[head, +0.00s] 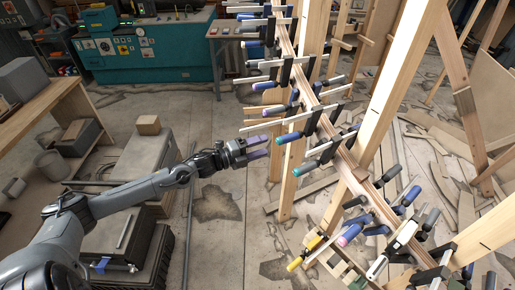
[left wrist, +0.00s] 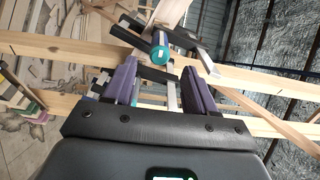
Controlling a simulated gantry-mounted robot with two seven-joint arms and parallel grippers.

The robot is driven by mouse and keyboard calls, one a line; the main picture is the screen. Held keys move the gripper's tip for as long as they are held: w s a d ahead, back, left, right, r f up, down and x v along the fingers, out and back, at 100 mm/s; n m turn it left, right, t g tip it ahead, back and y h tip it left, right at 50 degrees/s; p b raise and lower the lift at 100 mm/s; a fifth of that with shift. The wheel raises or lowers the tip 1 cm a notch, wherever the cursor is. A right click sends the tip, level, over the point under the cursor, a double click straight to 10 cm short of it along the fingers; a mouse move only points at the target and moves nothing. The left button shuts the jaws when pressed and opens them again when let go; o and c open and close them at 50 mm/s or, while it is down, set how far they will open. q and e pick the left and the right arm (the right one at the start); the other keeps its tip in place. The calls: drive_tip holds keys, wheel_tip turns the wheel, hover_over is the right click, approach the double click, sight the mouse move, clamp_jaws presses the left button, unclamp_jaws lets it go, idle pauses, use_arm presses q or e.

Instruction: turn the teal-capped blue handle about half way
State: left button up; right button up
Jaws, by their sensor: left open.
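The teal-capped blue handle (left wrist: 160,51) shows in the left wrist view just beyond my fingertips, its round teal end facing the camera. In the head view a teal-ended handle (head: 287,138) lies just right of my left gripper (head: 264,147), and another teal-ended handle (head: 303,169) is lower right. I cannot tell for sure which of them the wrist view shows. My left gripper, with purple fingers, is open, and nothing is held between them. In the wrist view the gripper (left wrist: 159,68) has its fingers to either side of the handle's line. My right gripper is not in view.
Several bar clamps line the curved wooden stringer (head: 351,168), their bars and handles sticking out to both sides. A teal machine cabinet (head: 160,55) and a wooden bench (head: 45,105) are at the left. Wood scraps litter the floor at right.

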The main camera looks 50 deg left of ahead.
use_arm(q)
drive_tip(key=shift+s+a, duration=0.1)
drive_tip(key=shift+s, duration=0.25)
drive_tip(key=shift+p+v, duration=1.8)
drive_tip(key=shift+v, duration=0.05)
